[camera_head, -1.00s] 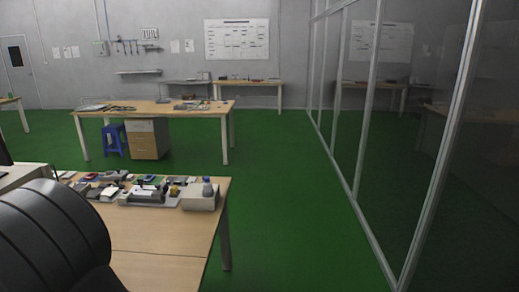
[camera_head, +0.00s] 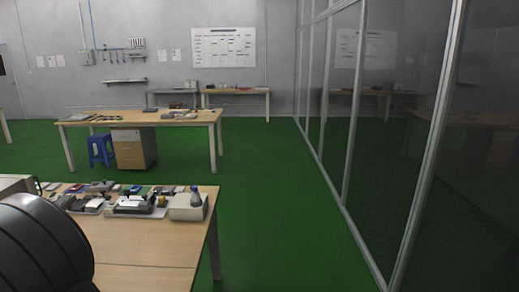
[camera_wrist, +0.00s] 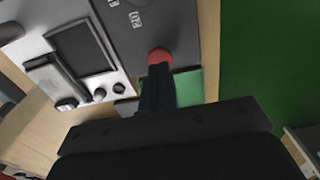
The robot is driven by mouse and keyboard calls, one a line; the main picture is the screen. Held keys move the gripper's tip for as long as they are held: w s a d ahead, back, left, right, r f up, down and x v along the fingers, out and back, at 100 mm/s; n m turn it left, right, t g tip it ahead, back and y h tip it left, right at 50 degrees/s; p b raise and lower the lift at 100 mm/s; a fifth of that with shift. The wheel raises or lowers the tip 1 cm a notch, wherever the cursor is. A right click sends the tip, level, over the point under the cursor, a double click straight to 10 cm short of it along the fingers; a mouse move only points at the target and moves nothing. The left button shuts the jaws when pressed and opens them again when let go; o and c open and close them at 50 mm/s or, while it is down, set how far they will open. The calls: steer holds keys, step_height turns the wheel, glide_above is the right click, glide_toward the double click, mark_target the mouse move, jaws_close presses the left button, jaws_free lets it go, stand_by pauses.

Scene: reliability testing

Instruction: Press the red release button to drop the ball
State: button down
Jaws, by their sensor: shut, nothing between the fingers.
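A red button (camera_wrist: 160,55) sits on a dark grey panel (camera_wrist: 188,32) in the wrist view. My gripper (camera_wrist: 158,70) is shut and empty, with its black fingertips at the button's lower edge in the picture and partly covering it. I cannot tell whether they touch or press it. I cannot make out the ball in either view. In the head view my gripper is not visible, and the button cannot be made out among the small devices.
A light device with a dark screen (camera_wrist: 82,47) and knobs lies left of the panel. A green block (camera_wrist: 188,88) shows beside my fingers. In the head view, devices crowd the wooden table's (camera_head: 150,248) far side. Green floor (camera_head: 270,200) is open toward the glass partition (camera_head: 400,120).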

steer(key=shift+f, duration=0.25)
stand_by(0.4)
steer(key=shift+f, duration=0.8)
stand_by(1.0)
steer(key=shift+r, duration=3.45)
